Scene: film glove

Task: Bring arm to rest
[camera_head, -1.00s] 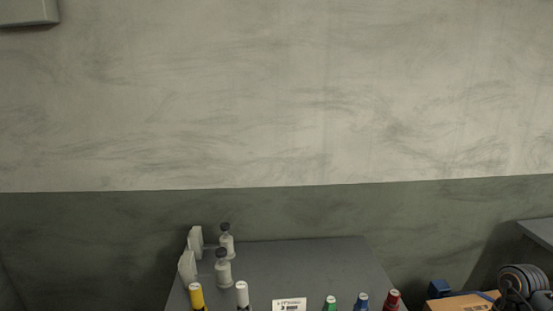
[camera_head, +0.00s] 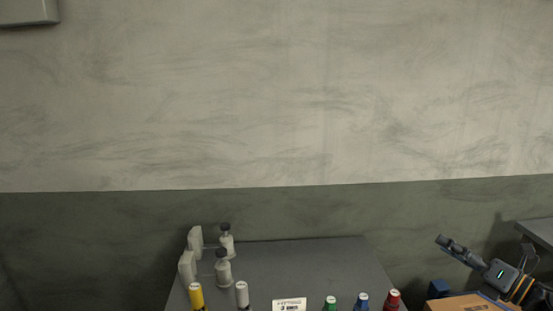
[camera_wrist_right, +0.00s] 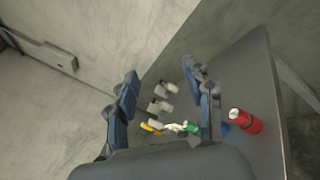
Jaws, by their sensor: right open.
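My right gripper (camera_head: 455,248) shows at the lower right of the head view, raised above a cardboard box and pointing left. In the right wrist view its two blue-padded fingers (camera_wrist_right: 165,98) stand well apart with nothing held between them. The bottles on the table show beyond the fingers there. My left gripper is not in the head view.
A grey table (camera_head: 310,260) stands against the wall. It bears a yellow tube (camera_head: 196,297), a white tube (camera_head: 242,296), white bottles (camera_head: 223,270), a label card (camera_head: 289,304), and green, blue and red bottles (camera_head: 392,300). The cardboard box (camera_head: 470,302) is right of it.

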